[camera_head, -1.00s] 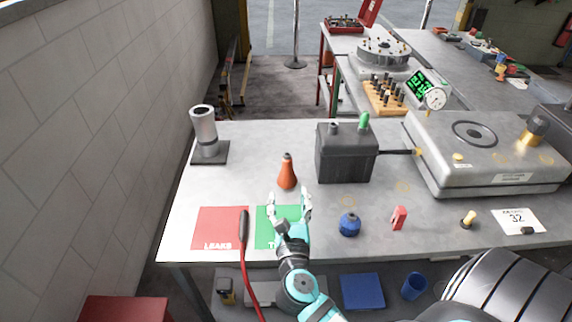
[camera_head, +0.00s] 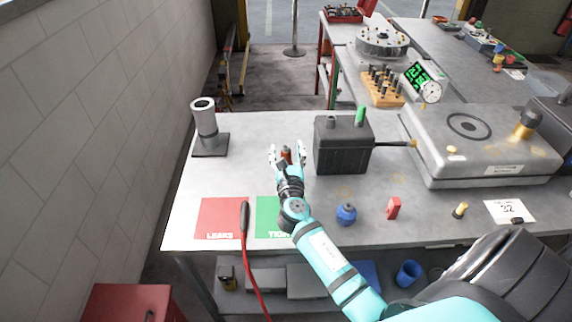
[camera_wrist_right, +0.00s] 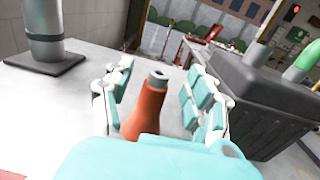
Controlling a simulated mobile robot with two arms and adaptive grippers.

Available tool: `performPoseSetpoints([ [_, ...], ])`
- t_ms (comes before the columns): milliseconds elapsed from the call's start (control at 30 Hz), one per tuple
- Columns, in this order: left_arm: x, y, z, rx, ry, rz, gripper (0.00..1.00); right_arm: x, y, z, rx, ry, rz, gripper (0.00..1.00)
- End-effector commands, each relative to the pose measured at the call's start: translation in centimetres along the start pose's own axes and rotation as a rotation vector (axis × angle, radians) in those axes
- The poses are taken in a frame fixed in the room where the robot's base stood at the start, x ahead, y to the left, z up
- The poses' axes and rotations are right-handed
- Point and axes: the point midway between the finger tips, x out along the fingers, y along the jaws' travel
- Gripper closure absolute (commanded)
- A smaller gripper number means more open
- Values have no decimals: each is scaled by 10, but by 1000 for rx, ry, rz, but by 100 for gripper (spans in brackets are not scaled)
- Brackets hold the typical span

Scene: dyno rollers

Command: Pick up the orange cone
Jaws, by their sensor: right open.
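The orange cone (camera_head: 287,155) stands upright on the grey table, with a dark tip. In the head view my right gripper (camera_head: 287,153) is around it and hides most of it. In the right wrist view the cone (camera_wrist_right: 149,108) stands between the two open fingers (camera_wrist_right: 152,100), with a visible gap at the right finger; the left finger is close beside it. The cone's base is hidden by my gripper. My left gripper is not in view.
A black box (camera_head: 342,148) with a green knob stands just right of my gripper. A grey metal cylinder on a base (camera_head: 206,128) stands at left. Red (camera_head: 222,217) and green (camera_head: 267,213) mats, a blue knob (camera_head: 346,214) and a red piece (camera_head: 393,208) lie nearer.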

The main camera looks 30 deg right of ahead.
Motion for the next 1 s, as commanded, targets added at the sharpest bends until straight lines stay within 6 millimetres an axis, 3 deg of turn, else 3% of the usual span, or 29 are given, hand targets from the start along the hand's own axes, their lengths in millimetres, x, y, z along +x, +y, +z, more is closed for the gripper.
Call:
performPoseSetpoints([
  [133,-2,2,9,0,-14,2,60,17,1,0,1,0,0,44],
  [400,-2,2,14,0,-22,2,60,20,1,0,0,0,1,44],
  [833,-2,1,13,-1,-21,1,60,19,1,0,0,0,1,100],
  [1000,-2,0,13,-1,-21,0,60,19,1,0,0,0,1,100],
])
